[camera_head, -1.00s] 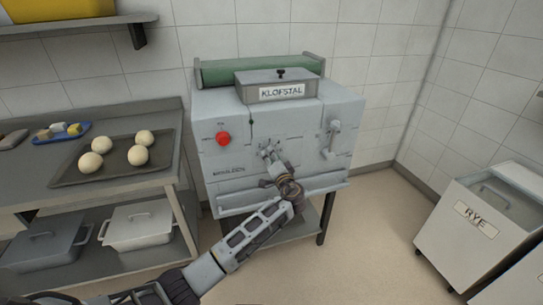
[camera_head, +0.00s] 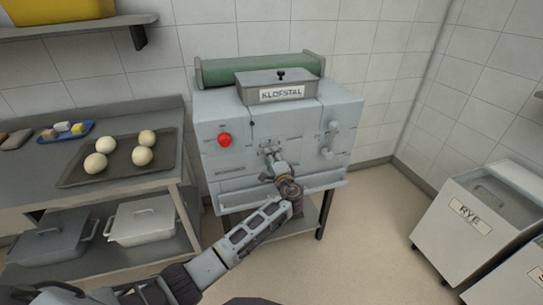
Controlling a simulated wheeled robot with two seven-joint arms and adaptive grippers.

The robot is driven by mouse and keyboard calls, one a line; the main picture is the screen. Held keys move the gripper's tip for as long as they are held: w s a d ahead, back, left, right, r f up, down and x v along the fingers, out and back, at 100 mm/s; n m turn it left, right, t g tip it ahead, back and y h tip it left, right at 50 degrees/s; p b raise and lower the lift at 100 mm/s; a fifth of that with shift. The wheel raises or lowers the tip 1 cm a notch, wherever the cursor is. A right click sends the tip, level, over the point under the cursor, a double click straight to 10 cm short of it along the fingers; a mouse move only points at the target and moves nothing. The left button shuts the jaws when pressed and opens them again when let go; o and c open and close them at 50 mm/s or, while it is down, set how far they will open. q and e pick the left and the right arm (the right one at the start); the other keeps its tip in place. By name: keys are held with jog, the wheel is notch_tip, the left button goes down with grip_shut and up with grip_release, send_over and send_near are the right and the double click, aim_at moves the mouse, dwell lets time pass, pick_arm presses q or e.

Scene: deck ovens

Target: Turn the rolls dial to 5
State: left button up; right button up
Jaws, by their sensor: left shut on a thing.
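A light grey machine (camera_head: 222,165) labelled KLOFSTAL stands against the tiled wall, with a red button (camera_head: 225,140) on the left of its front. My left gripper (camera_head: 268,150) is at the middle of the front panel, shut on a small dial there. The dial is mostly hidden behind the fingers, and its pointer and numbers are too small to read. A lever-like control (camera_head: 329,140) sits on the right of the front panel, apart from the gripper. My right gripper is not in view.
A green roller (camera_head: 260,70) lies on top of the machine behind a lidded box (camera_head: 276,86). A steel table (camera_head: 110,110) on the left holds a tray (camera_head: 75,180) of dough balls. A bin marked RYE (camera_head: 440,225) stands at right. Floor between is clear.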

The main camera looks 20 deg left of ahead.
pick_arm(q)
jog(key=shift+m, duration=0.5)
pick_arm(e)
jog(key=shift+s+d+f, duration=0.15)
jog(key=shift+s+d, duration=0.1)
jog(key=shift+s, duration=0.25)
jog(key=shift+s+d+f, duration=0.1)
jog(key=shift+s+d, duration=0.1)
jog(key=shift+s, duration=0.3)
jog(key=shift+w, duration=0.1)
pick_arm(q)
jog(key=o, duration=1)
jog(key=shift+o, duration=0.2)
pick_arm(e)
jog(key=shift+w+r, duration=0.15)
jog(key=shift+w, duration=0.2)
pick_arm(q)
jog(key=shift+s+d, duration=0.1)
